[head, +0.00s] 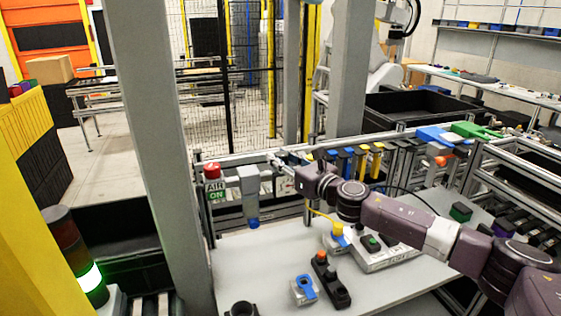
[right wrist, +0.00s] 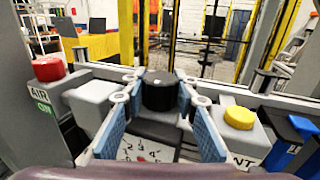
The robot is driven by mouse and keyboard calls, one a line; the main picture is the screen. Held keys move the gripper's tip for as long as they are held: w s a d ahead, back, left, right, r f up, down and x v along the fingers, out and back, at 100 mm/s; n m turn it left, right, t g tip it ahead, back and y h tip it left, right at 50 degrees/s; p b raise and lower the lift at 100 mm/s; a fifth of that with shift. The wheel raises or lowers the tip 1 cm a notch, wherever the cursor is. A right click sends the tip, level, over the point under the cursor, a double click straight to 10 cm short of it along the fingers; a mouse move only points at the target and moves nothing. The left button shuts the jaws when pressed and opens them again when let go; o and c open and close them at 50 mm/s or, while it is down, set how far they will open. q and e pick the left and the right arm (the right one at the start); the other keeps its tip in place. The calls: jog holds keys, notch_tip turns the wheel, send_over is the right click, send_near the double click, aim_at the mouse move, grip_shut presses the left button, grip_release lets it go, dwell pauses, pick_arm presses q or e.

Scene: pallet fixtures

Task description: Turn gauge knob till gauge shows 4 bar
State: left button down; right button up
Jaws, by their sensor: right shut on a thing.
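The black gauge knob (right wrist: 158,90) stands in the middle of the right wrist view. My right gripper (right wrist: 158,98) has its two blue-padded fingers on either side of the knob, shut on it. It also shows in the head view (head: 288,160), at the rail behind the table. Below the knob, the white gauge dial (right wrist: 138,149) shows part of its face with dark figures and red marks. The dial is partly covered by a finger and the wrist, and I cannot read the needle. My left gripper is not in view.
A red AIR ON button (head: 212,171) is left of the gripper; a yellow button (right wrist: 239,117) is to the right in the wrist view. Blue and yellow fittings (head: 362,160) line the rail.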

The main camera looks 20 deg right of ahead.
jog(key=n+g+y+b, duration=0.1)
jog(key=y+b, duration=0.1)
jog(key=n+g+y+b, duration=0.1)
jog(key=n+y+b, duration=0.1)
jog(key=n+g+y+b, duration=0.1)
jog(key=y+b, duration=0.1)
jog(key=b, duration=0.1)
jog(key=shift+f+n+g, duration=0.25)
jog(key=shift+n+g, duration=0.05)
jog(key=shift+g, duration=0.1)
jog(key=shift+r+n+g+y+b, duration=0.2)
jog(key=shift+n+g+y+b, duration=0.4)
jog(key=shift+b, duration=0.45)
jog(key=o, duration=1.2)
jog(key=shift+c, duration=0.2)
jog(key=shift+s, duration=0.1)
jog(key=v, duration=1.1)
jog(key=shift+s+d, duration=0.25)
jog(key=shift+d, duration=0.1)
